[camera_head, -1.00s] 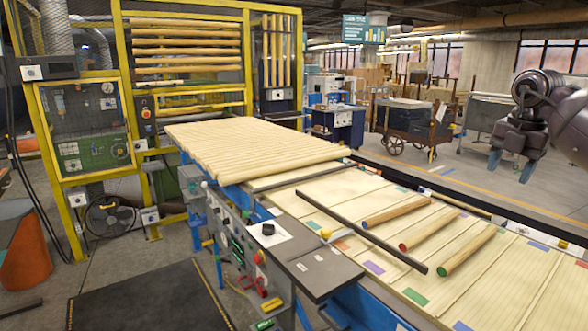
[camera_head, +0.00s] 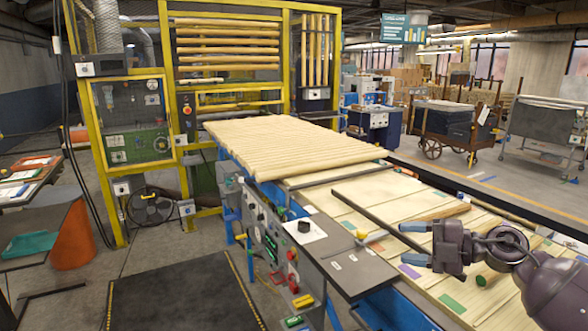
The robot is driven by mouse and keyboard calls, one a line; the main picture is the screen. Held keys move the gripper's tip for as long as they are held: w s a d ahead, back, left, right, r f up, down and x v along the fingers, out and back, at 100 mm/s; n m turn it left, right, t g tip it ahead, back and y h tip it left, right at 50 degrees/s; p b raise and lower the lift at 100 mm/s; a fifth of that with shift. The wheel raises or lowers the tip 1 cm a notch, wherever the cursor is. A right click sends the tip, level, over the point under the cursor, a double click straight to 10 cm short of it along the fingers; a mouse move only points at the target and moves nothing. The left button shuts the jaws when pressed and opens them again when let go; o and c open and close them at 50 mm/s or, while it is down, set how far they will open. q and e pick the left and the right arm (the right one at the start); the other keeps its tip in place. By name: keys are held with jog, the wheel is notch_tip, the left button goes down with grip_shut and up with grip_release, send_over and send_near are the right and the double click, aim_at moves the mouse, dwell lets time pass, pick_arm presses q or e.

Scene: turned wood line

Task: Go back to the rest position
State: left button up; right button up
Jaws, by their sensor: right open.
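My right gripper (camera_head: 414,244) is at the lower right, over the slatted wooden line table (camera_head: 345,195). My left gripper is not in view.
A dark bar (camera_head: 372,219) lies across the table. Many round rods (camera_head: 290,145) lie side by side at its far end. A control panel (camera_head: 268,240) lines the near side. A yellow-framed machine (camera_head: 130,125) stands behind. A dark floor mat (camera_head: 180,290) is clear.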

jog(key=s+d+f+m+t+h, duration=0.3)
jog(key=s+f+m+h, duration=0.55)
jog(key=m, duration=0.45)
jog(key=s+d+f+m+t+h, duration=0.35)
jog(key=s+f+m+h, duration=0.45)
jog(key=m, duration=0.4)
jog(key=s+a+f+m+g+y, duration=0.1)
jog(key=s+f+g, duration=0.3)
jog(key=s, duration=0.6)
jog(key=s+a+f+m+g+y, duration=0.1)
jog(key=s+a+f+g, duration=0.15)
jog(key=s+g, duration=0.5)
pick_arm(q)
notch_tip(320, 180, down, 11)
jog(key=b, duration=1)
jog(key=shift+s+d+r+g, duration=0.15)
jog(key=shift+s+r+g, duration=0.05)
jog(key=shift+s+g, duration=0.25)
pick_arm(e)
jog(key=w+f+t, duration=0.2)
jog(key=f+t, duration=0.2)
jog(key=f, duration=0.6)
jog(key=w+f+t, duration=0.3)
jog(key=f+t, duration=0.1)
jog(key=f, duration=0.7)
jog(key=shift+w+n+t, duration=0.15)
jog(key=shift+n+t, duration=0.15)
